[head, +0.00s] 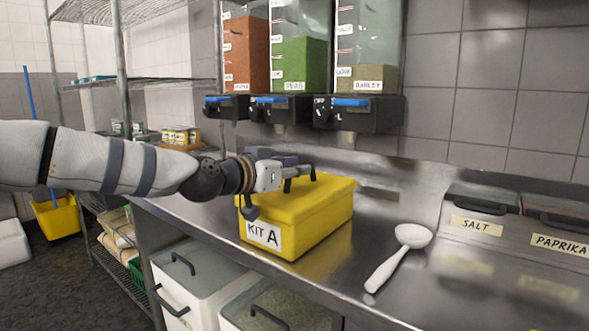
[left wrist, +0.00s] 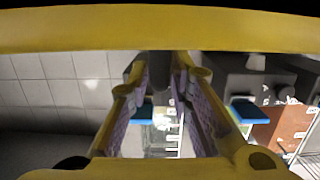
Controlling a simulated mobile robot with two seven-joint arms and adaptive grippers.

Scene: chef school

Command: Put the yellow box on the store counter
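The yellow box (head: 318,212), labelled KIT A, sits upright with its lid on a steel counter (head: 333,276). My left gripper (head: 302,166) reaches in from the left across the box's top, near the lid's back left part. I cannot tell whether it touches the lid. In the left wrist view its fingers with purple pads (left wrist: 160,110) stand apart, and I see no held object between them. A yellow band crosses the top of that view; I cannot tell what it is. My right gripper is not in view. I cannot tell whether this counter is the store counter.
A white scoop (head: 400,256) lies right of the box. Salt (head: 478,226) and paprika (head: 560,243) containers stand farther right. Dispensers (head: 300,108) hang behind the box. Lidded bins (head: 195,275) stand below the counter. Wire shelves and a yellow bucket (head: 56,220) are at left.

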